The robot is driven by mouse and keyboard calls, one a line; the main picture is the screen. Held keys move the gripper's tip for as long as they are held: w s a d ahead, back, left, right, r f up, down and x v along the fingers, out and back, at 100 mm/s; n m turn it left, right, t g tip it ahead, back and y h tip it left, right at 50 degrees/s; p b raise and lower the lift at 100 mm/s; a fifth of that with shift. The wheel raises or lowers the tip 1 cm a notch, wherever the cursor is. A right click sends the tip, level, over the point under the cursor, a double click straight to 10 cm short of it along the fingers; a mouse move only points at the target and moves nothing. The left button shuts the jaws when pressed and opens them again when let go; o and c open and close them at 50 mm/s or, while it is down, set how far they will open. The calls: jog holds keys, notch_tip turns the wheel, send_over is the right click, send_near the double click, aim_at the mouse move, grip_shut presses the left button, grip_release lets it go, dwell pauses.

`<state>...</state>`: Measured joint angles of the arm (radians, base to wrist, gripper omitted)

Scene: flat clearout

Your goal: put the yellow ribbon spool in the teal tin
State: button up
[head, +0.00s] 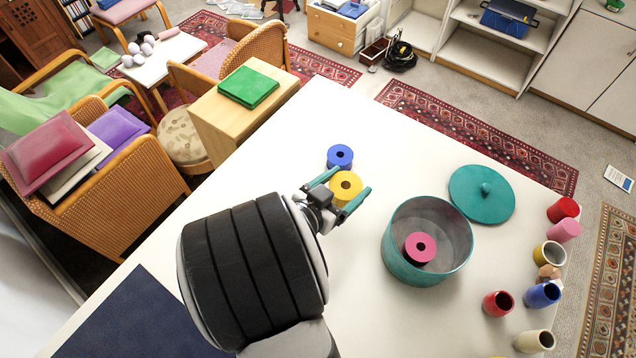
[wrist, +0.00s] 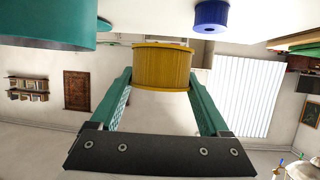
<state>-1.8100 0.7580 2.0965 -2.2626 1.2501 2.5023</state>
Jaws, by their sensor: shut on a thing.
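My gripper (head: 338,190) is shut on the yellow ribbon spool (head: 346,184). In the wrist view the yellow spool (wrist: 162,68) sits between the teal fingers of my gripper (wrist: 160,82). The round teal tin (head: 388,248) stands open on the white table, right of my gripper. A magenta spool (head: 420,238) lies inside it, with bare floor around it. The teal lid (head: 482,192) with a knob lies beside the tin. The tin's side also shows at the upper left of the wrist view (wrist: 50,22). Whether the yellow spool touches the table is unclear.
A blue spool (head: 340,156) stands just beyond the yellow one; it also shows in the wrist view (wrist: 211,16). Several coloured cups, including a red one (head: 497,303), line the table's right side. A navy mat (head: 135,320) lies at the lower left.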

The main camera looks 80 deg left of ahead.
jog(key=shift+w+d+r, duration=0.45)
jog(key=shift+w+r, duration=0.05)
jog(key=shift+w, duration=0.3)
jog(key=w+d+r+m+t+h, duration=0.2)
jog(key=w+d+r+m+h, duration=0.15)
jog(key=w+d, duration=0.6)
jog(key=w+d+r+m+t+h, duration=0.1)
jog(key=w+d+r+m+h, duration=0.3)
jog(key=w+d, duration=0.55)
jog(key=shift+m+h, duration=0.25)
jog(key=shift+h, duration=0.3)
jog(key=s+a+f, duration=0.2)
jog(key=a+f, duration=0.1)
jog(key=f, duration=0.1)
jog(key=s+a+f, duration=0.1)
jog(key=a+f, duration=0.2)
jog(key=s+a+f, duration=0.2)
jog(key=a+f, duration=0.1)
jog(key=f, duration=0.1)
jog(key=shift+s+a+f, duration=0.2)
jog(key=shift+s+f, duration=0.1)
jog(key=shift+f, duration=0.2)
jog(key=shift+f, duration=0.1)
jog(key=shift+f, duration=0.5)
